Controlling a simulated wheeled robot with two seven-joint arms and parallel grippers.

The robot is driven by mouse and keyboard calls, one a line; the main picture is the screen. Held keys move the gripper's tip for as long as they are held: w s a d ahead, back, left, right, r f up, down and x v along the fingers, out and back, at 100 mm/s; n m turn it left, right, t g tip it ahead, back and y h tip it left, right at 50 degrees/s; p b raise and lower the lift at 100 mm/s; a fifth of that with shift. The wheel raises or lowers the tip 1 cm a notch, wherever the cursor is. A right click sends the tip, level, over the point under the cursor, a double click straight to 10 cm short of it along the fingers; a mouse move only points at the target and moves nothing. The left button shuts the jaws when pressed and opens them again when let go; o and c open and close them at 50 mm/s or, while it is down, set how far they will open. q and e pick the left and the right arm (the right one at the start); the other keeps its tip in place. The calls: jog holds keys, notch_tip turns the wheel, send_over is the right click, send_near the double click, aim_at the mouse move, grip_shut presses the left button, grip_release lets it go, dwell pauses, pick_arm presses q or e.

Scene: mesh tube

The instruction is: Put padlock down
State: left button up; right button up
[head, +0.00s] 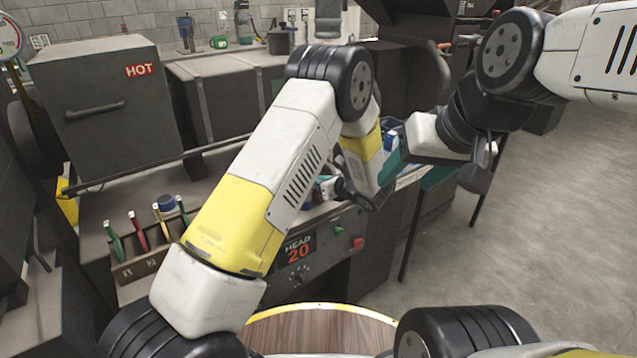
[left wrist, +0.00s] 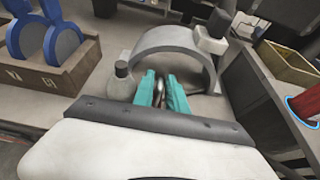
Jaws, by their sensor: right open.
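My left gripper (left wrist: 160,92) shows its two teal fingers close together in the left wrist view. A small grey and dark metallic thing shows between them; I cannot tell whether it is the padlock or whether the fingers grip it. In the head view my left forearm hides much of that gripper's surroundings. My right gripper (head: 393,160) is open, with a teal finger showing beside the end of my left arm. I cannot make out the padlock clearly in either view.
A grey arch (left wrist: 180,42) stands just beyond the left fingers, with a grey bottle-shaped thing (left wrist: 121,82) beside it. A tool rack (head: 150,258) and a box marked HOT (head: 95,95) are at left. A round wooden top (head: 325,333) is in front. Floor at right is clear.

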pick_arm(q)
grip_shut()
dwell(1.3)
